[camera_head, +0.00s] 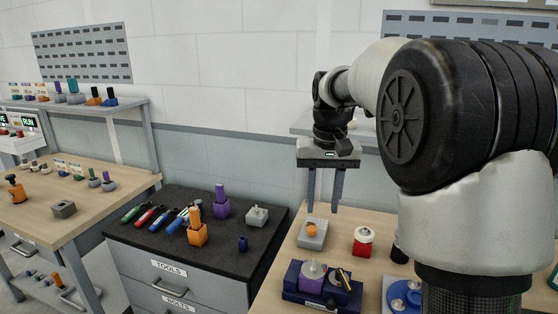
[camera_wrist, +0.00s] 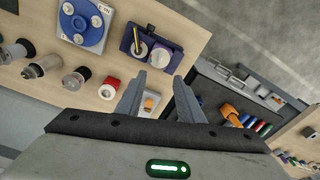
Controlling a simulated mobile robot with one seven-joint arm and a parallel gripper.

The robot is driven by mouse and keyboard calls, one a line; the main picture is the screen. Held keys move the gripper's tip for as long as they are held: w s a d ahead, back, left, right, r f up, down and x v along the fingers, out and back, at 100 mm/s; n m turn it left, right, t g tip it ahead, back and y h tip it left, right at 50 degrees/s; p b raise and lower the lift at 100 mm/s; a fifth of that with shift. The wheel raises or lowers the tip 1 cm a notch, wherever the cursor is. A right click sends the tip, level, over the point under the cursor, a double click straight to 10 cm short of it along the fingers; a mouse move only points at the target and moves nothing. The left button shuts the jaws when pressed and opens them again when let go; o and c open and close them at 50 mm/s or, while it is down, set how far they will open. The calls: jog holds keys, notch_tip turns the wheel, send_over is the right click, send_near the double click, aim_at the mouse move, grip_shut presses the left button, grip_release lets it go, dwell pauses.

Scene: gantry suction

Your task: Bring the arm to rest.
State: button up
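My gripper (camera_head: 324,190) hangs from my arm above the wooden bench at the right, fingers pointing down. Its two fingers stand apart with nothing between them. In the wrist view my gripper (camera_wrist: 157,85) also shows open and empty, with a green light on its body. Below it on the bench is a small grey block with an orange top (camera_head: 312,232), clear of the fingertips. The orange top also shows between the fingers in the wrist view (camera_wrist: 150,103). My arm's large upper links cover the right side of the head view.
A dark blue holder (camera_head: 290,290) and a red-and-white piece (camera_head: 363,242) stand on the bench below my gripper. A black-topped tool cabinet (camera_head: 150,245) with pens and coloured blocks is at the left. A blue round fixture (camera_wrist: 85,25) lies on the bench. The air around the fingers is clear.

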jog(key=s+r+t+p, duration=0.2)
jog(key=s+r, duration=0.5)
jog(key=s, duration=0.5)
jog(key=s+f+n+t+p, duration=0.1)
jog(key=s+f+t+p, duration=0.1)
jog(key=s, duration=1.2)
jog(key=shift+t, duration=0.4)
